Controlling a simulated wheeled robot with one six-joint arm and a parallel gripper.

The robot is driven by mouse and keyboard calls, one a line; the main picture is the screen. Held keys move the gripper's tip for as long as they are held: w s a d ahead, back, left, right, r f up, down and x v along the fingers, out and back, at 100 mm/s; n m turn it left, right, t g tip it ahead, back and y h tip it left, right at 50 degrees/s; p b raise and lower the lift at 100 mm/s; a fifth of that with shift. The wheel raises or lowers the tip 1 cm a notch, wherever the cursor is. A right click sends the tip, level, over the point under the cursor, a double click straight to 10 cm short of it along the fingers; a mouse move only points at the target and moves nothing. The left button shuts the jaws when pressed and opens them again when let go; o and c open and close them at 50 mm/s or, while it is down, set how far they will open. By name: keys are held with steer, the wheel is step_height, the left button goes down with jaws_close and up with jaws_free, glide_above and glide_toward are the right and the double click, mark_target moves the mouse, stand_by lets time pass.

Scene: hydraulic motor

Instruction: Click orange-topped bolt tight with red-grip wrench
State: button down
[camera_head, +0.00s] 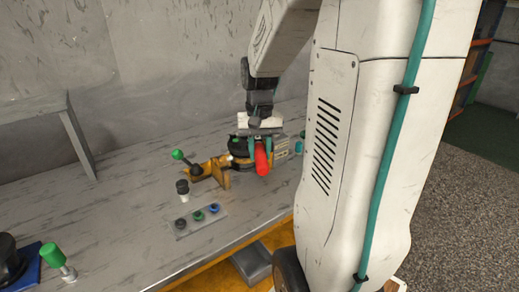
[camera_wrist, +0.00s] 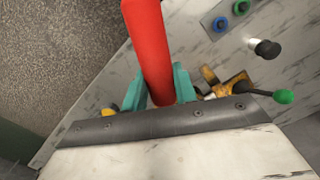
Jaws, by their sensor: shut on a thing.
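My gripper (camera_head: 260,146) is shut on the red grip of the wrench (camera_head: 262,160), between teal fingers over the workbench. In the wrist view the red grip (camera_wrist: 150,45) stands out from between the fingers (camera_wrist: 165,88) toward the upper edge. The wrench's head is hidden. A motor assembly with dark and orange parts (camera_head: 238,158) sits right behind and beside the grip, partly covered by my gripper. I cannot make out the orange-topped bolt, or whether the wrench touches it.
A yellow clamp bracket with a green-knobbed lever (camera_head: 178,154) stands left of the gripper. A small black-topped cylinder (camera_head: 182,187) and a plate with black, green and blue sockets (camera_head: 198,220) lie in front. A green-handled tool (camera_head: 53,255) is at the far left. The bench's left middle is clear.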

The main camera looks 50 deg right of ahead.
steer(key=shift+f, duration=0.95)
stand_by(0.7)
steer(key=shift+a, duration=0.1)
steer(key=shift+w+a+r+m, duration=0.1)
steer(key=shift+w+a+m, duration=0.45)
steer(key=shift+w, duration=0.15)
steer(key=shift+w+a+m, duration=0.45)
steer(key=shift+w+m, duration=0.1)
steer(key=shift+w, duration=0.15)
steer(key=shift+w+a, duration=0.1)
steer(key=shift+w, duration=0.05)
steer(key=shift+w+a+m, duration=0.4)
steer(key=shift+w+m, duration=0.15)
steer(key=shift+w, duration=0.2)
steer(key=shift+w+a+m, duration=0.35)
steer(key=shift+w+m, duration=0.2)
steer(key=shift+w, duration=0.15)
steer(key=shift+w, duration=0.1)
